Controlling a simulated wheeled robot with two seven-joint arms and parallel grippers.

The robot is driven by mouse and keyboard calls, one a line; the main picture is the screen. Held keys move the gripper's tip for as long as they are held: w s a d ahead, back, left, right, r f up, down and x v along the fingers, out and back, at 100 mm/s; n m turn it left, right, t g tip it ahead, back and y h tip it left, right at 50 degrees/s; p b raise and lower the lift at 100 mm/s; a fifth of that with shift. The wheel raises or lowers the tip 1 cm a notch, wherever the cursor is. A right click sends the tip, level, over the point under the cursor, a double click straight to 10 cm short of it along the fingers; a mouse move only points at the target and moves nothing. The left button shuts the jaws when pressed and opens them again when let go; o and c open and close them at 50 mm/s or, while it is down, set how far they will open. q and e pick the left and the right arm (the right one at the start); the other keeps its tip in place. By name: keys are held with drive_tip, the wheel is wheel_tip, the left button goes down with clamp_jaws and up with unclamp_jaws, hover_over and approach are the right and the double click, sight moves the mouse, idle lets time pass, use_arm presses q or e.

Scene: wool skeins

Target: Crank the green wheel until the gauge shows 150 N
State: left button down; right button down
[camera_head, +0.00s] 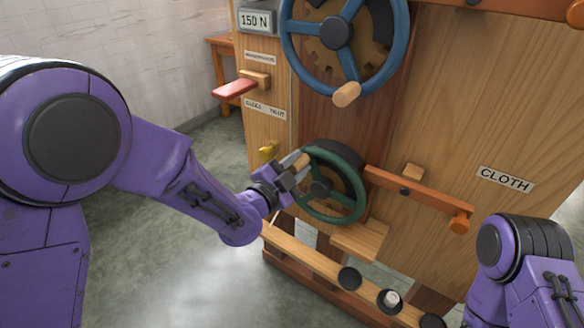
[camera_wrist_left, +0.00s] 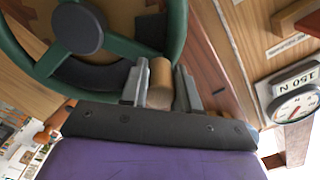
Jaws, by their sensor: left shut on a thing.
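The green wheel (camera_head: 345,209) is on the lower part of the wooden machine, with a dark hub and a wooden crank knob (camera_wrist_left: 160,82) on its rim. My left gripper (camera_head: 290,172) is shut on this knob at the wheel's upper left; the wrist view shows a finger on each side of it. The gauge (camera_head: 257,20) at the top left of the machine reads 150 N. In the left wrist view the gauge (camera_wrist_left: 295,95) shows a dial with a red needle beside the same reading. My right arm shows at the lower right, but its gripper is out of view.
A blue wheel (camera_head: 336,84) with a wooden knob (camera_head: 346,95) is above the green one. An orange bar (camera_head: 420,196) and a CLOTH label (camera_head: 505,180) are at the right.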

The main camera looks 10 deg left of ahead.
use_arm(q)
drive_tip(key=shift+s+d, duration=0.15)
drive_tip(key=shift+d, duration=0.05)
idle(0.3)
drive_tip(key=c, duration=0.8)
unclamp_jaws()
drive_tip(key=shift+d, duration=0.1)
drive_tip(key=shift+s+a, duration=0.1)
drive_tip(key=shift+a, duration=0.1)
drive_tip(key=b+v, duration=0.2)
drive_tip(key=v, duration=0.5)
drive_tip(key=shift+s, duration=0.2)
drive_tip(key=p+v, duration=0.2)
drive_tip(key=shift+s+a+p, duration=0.15)
drive_tip(key=shift+s+p, duration=0.2)
drive_tip(key=shift+s, duration=0.05)
